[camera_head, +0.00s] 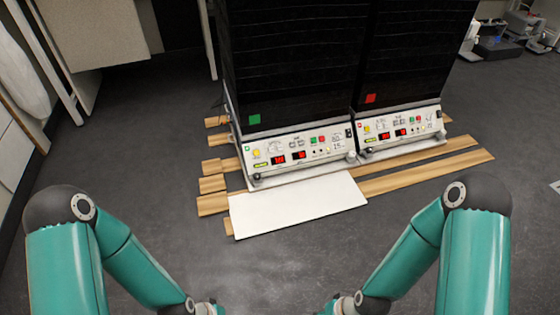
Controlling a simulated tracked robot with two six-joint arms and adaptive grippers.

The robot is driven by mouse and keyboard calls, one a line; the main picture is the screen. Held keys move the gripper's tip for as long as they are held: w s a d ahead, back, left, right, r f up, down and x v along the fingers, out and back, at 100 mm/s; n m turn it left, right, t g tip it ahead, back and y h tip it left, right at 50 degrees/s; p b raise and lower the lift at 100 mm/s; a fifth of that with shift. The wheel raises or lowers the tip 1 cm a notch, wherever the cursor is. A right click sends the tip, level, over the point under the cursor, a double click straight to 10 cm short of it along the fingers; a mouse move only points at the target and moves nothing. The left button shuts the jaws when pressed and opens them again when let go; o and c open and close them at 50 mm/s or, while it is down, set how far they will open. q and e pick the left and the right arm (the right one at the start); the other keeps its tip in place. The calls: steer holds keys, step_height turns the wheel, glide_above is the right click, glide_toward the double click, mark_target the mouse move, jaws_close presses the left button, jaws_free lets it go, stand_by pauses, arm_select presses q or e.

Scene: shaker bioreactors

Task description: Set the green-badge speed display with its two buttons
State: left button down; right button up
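Two tall dark shaker units stand side by side ahead of me. The left one carries a green badge (254,120) low on its front. The digits and labels are too small to read. My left arm and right arm reach in from the bottom corners. Their grippers lie at or past the bottom edge, so their fingers are not visible. Neither arm touches the panel.
The right unit has a red badge (370,98) and a similar panel (402,133). A white board (297,207) lies on the floor in front of the left unit. Wooden planks (430,172) run under both units. The dark floor between my arms and the board is clear.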

steer(key=shift+c, duration=0.2)
jaws_close()
stand_by(1.1)
